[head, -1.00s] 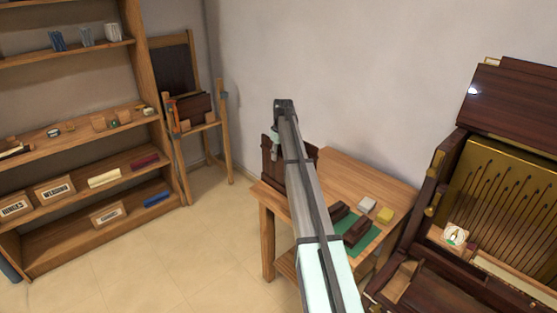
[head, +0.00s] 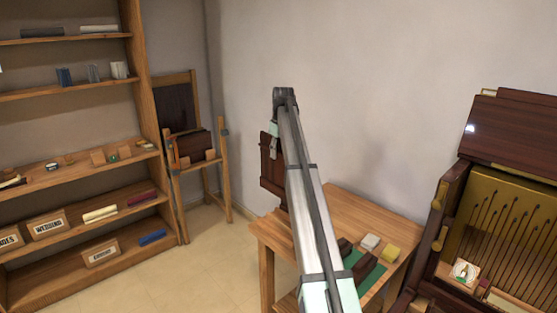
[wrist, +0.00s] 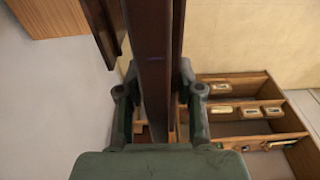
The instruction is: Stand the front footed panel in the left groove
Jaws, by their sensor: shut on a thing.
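A dark brown wooden panel (head: 267,162) hangs upright beside the far end of my arm in the head view, near the table's back left corner. My gripper (wrist: 160,100) is shut on this panel, which shows edge-on between the fingers in the wrist view (wrist: 154,65). In the head view my arm hides the panel's right part and most of the gripper. Dark brown blocks (head: 357,265) lie on a green mat (head: 372,272) on the wooden table. My arm partly covers them, and I cannot make out a groove there.
A wooden stand (head: 226,170) with dark panels (head: 193,147) is in the corner. A shelf unit (head: 150,110) with boxes is at left. An open piano (head: 510,200) stands at right.

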